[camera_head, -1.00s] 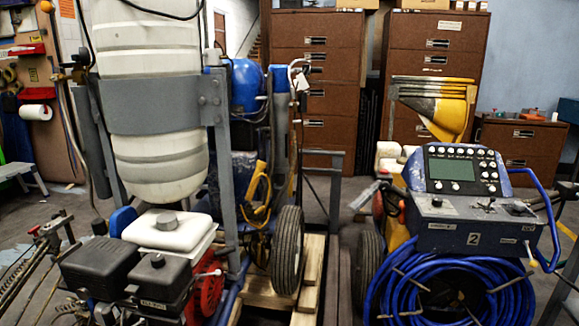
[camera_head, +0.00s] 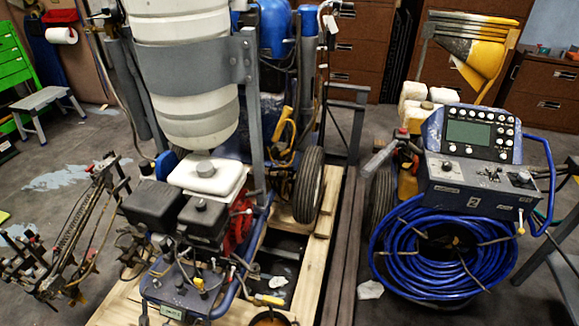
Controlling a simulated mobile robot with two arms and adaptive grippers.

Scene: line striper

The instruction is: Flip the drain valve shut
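The line striper stands on a wooden pallet in the middle, with a white tank (camera_head: 190,70) in a grey frame and an engine (camera_head: 205,195) below it. A small yellow lever (camera_head: 270,299) lies low at the front, just above a round dark container at the bottom edge. Another small yellow part (camera_head: 198,283) sits on the blue front block (camera_head: 180,285). I cannot tell for sure which of these is the drain valve, nor its position. Neither of my grippers shows.
A blue hose coil (camera_head: 440,245) hangs below a control console (camera_head: 470,160) at the right. A rack with metal arms (camera_head: 70,235) stands at the left. A grey step stool (camera_head: 45,105) is behind it.

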